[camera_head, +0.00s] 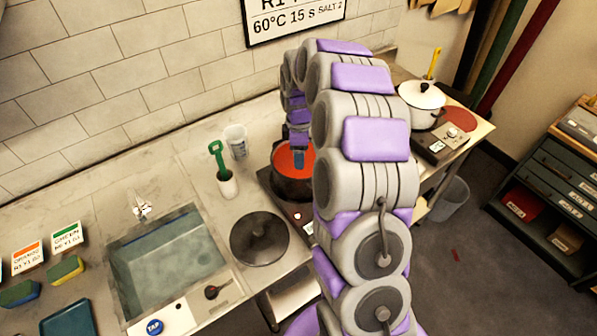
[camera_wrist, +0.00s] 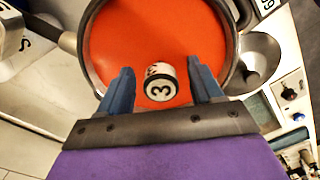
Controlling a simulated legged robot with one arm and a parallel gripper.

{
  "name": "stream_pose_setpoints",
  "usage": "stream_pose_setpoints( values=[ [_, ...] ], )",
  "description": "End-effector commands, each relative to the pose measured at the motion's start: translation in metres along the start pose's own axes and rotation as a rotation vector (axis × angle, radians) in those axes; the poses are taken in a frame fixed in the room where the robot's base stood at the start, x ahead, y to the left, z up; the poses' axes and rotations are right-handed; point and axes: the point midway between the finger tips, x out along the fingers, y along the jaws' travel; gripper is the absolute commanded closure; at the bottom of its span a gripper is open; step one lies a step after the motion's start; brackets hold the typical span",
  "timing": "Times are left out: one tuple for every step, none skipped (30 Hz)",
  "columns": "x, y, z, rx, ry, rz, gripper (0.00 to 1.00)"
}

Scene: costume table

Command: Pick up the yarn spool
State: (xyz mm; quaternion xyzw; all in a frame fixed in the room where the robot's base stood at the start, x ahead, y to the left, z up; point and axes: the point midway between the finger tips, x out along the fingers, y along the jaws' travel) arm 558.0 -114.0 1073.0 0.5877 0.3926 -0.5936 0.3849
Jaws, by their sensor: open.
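The yarn spool appears to be the small pale cylinder with a dark-ringed end marked "3" (camera_wrist: 160,86) in the wrist view. It lies in or over the orange-red contents of a dark pot (camera_wrist: 92,62). My gripper (camera_wrist: 158,80) is open, with one blue finger on each side of the spool. A gap shows on both sides, and I cannot tell the height difference. In the head view the pot (camera_head: 292,187) stands on a cooker, with my gripper (camera_head: 299,160) above or at its opening. The spool is not visible there.
A sink (camera_head: 165,262), a dark round lid (camera_head: 260,238), a white cup with a green-handled tool (camera_head: 226,184) and a clear beaker (camera_head: 236,142) are left of the pot. A white pot (camera_head: 421,102) stands to the right. The wall is close behind.

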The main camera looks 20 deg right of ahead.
Motion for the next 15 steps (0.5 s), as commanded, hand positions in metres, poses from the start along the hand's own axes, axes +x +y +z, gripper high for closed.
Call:
stream_pose_setpoints(
  values=[
    [0.0096,-0.0009,0.0003,0.000,-0.001,-0.003,0.35],
    [0.0130,-0.0007,0.0002,0.000,-0.001,-0.002,0.35],
    [0.0163,-0.0006,0.0002,0.000,0.000,-0.001,0.35],
    [0.0178,-0.0005,0.0001,0.000,0.000,0.000,0.35],
    [0.0185,-0.0004,0.0001,0.000,0.001,0.001,0.35],
    [0.0186,-0.0003,0.0000,0.000,0.001,0.002,0.35],
    [0.0184,-0.0003,0.0000,0.000,0.001,0.002,0.35],
    [0.0180,-0.0002,0.0000,0.000,0.001,0.003,0.35],
    [0.0177,-0.0001,0.0000,0.000,0.001,0.003,0.35],
    [0.0177,-0.0001,-0.0001,0.000,0.001,0.003,0.35],
    [0.0176,0.0000,-0.0001,0.000,0.001,0.003,0.36],
    [0.0176,0.0000,-0.0001,0.000,0.001,0.003,0.39],
    [0.0176,0.0001,-0.0002,0.000,0.001,0.003,0.42],
    [0.0176,0.0001,-0.0002,0.000,0.001,0.003,0.45],
    [0.0176,0.0001,-0.0002,0.000,0.001,0.003,0.49]
  ],
)
